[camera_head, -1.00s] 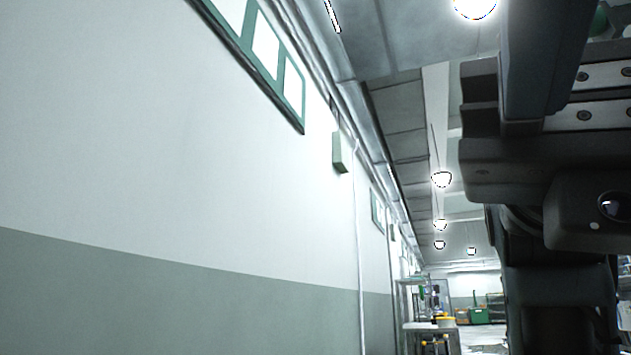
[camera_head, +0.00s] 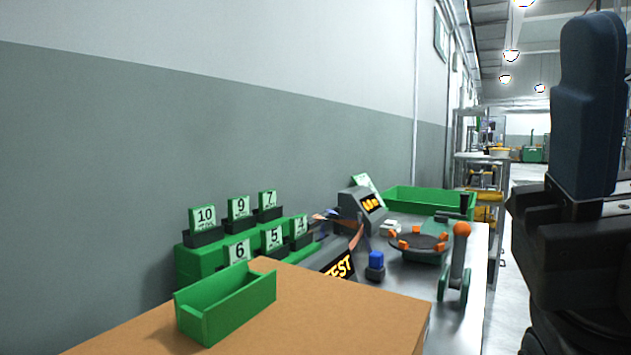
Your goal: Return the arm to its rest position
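My arm stands close to the camera at the right edge of the view. Its upper part is a dark blue-grey upright piece above a black body. This looks like my gripper (camera_head: 588,105) seen from the side, pointing up. One side hides the other, so I cannot tell whether it is open or shut. I see nothing held. The arm is apart from the table and the things on it.
A cardboard-coloured surface (camera_head: 350,312) at the front holds an empty green bin (camera_head: 228,308). Behind are number cards on a green stand (camera_head: 190,265), a grey display device (camera_head: 352,207), an orange-knobbed lever (camera_head: 458,262) and a green tray (camera_head: 425,199). Clear floor (camera_head: 505,250) runs between table and arm.

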